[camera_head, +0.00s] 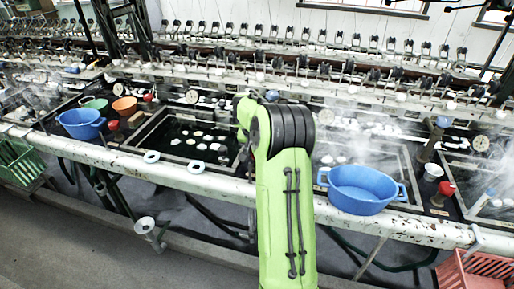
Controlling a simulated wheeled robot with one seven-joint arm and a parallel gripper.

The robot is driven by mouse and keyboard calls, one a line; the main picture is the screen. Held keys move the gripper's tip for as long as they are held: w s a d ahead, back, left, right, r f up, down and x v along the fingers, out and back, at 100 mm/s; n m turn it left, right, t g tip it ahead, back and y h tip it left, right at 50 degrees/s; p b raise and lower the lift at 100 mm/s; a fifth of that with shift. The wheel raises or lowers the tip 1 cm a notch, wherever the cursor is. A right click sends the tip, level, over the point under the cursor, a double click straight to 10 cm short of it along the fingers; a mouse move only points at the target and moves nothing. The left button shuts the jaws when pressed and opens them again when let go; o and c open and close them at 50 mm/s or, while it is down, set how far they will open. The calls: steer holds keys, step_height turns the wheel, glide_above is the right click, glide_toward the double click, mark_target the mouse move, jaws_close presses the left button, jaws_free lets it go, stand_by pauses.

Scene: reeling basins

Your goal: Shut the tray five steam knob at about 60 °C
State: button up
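The steam knobs stand on the basin bench. A red knob (445,189) is at the right, on a dark plate between two trays. Another red knob (148,98) is at the left, near an orange bowl (124,106). I cannot tell which one belongs to tray five. A round pale dial (481,143) is at the back right, and another dial (325,117) is behind my arm's elbow; their readings are too small to read. My green arm rises through the middle and hides part of the bench. My gripper does not show.
A blue basin (362,190) sits on the front rail right of my arm; another blue tub (82,123) is at the left. Steam hangs over the right trays. A pink crate (478,270) and green crate (20,163) stand at the sides. Floor at the lower left is clear.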

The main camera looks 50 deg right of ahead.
steer(key=shift+m+g, duration=0.3)
steer(key=shift+m, duration=0.5)
steer(key=o, duration=1.1)
steer(key=shift+c, duration=0.2)
steer(key=shift+p, duration=0.3)
steer(key=p+v, duration=0.3)
steer(key=v, duration=1.2)
steer(key=shift+a+r, duration=0.3)
steer(key=shift+w, duration=0.1)
